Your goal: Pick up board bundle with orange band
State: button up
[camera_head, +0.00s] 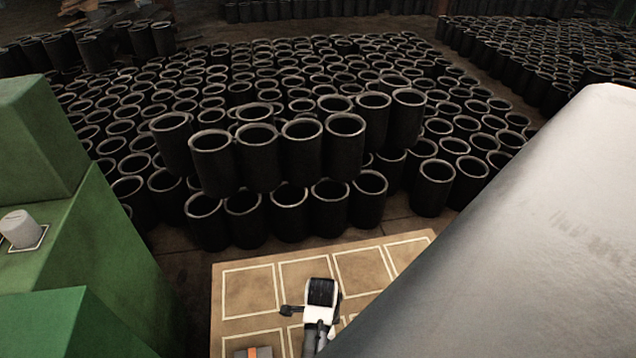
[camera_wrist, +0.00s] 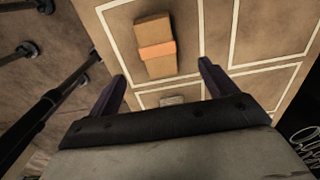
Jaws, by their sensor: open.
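The board bundle with its orange band (camera_wrist: 156,48) lies flat inside a white-outlined cell of the tan board in the wrist view. It is a tan-brown block with the band around its middle. In the head view only part of it, with the orange band (camera_head: 262,352), shows at the bottom edge. My gripper (camera_wrist: 161,82) is open and empty, its two dark fingers spread. In the wrist picture the fingertips lie below the bundle, to either side, and apart from it. My gripper also shows in the head view (camera_head: 290,310), small and partly seen.
The tan board (camera_head: 245,300) has several white-outlined cells; a small grey object (camera_wrist: 172,100) lies on it near the bundle. Many black rubber sleeves (camera_head: 300,160) stand behind. Green blocks (camera_head: 80,240) rise at left. Dark rods (camera_wrist: 45,105) show at left in the wrist view.

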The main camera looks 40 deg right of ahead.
notch_tip(320, 180, down, 5)
jog(key=shift+f, duration=0.15)
jog(key=shift+s+f+p, duration=0.15)
jog(key=shift+f+p, duration=0.1)
jog(key=shift+f, duration=1.1)
jog(key=shift+s+f+p, duration=0.15)
jog(key=shift+f+p, duration=0.1)
jog(key=shift+f, duration=1.1)
jog(key=shift+c, duration=0.4)
jog(key=c, duration=1.1)
jog(key=shift+o, duration=0.2)
jog(key=shift+r, duration=0.15)
